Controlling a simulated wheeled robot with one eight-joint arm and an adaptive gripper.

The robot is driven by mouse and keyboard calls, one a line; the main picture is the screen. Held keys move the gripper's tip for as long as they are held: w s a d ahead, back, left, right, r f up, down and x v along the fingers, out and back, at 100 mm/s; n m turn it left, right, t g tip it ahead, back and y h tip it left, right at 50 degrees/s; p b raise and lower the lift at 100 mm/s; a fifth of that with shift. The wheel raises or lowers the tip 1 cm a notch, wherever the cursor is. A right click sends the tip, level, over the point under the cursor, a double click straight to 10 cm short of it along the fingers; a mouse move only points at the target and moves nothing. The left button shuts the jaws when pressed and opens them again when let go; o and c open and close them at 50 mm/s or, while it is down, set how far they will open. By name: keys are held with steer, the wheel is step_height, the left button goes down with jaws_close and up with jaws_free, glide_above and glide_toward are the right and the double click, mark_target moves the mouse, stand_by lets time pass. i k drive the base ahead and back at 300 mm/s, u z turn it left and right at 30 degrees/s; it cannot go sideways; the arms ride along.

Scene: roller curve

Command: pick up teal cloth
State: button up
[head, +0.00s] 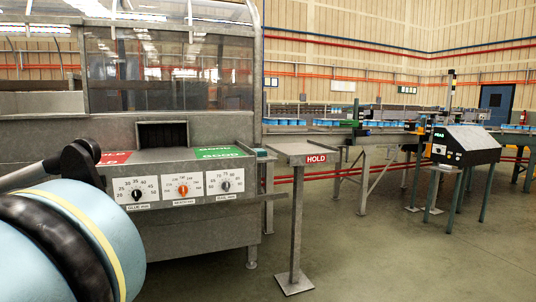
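I see no teal cloth in the head view. A large pale blue rounded part with a black band and a yellow stripe fills the lower left corner; it looks like part of my own arm and hides what lies behind it. A dark rounded piece on a grey bar (82,158) shows just above it, and I cannot tell what it belongs to. I cannot make out any gripper fingers.
A grey machine (195,222) with clear panels and dials stands at left. Its shelf has a red patch (114,158) and a green patch (219,153). Floor at lower right is clear.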

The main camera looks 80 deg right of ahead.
mark_target(260, 152)
steer(key=z, duration=3.15)
steer(key=i, duration=1.65)
steer(key=u, duration=0.15)
steer(key=k, duration=0.2)
steer(key=z, duration=0.15)
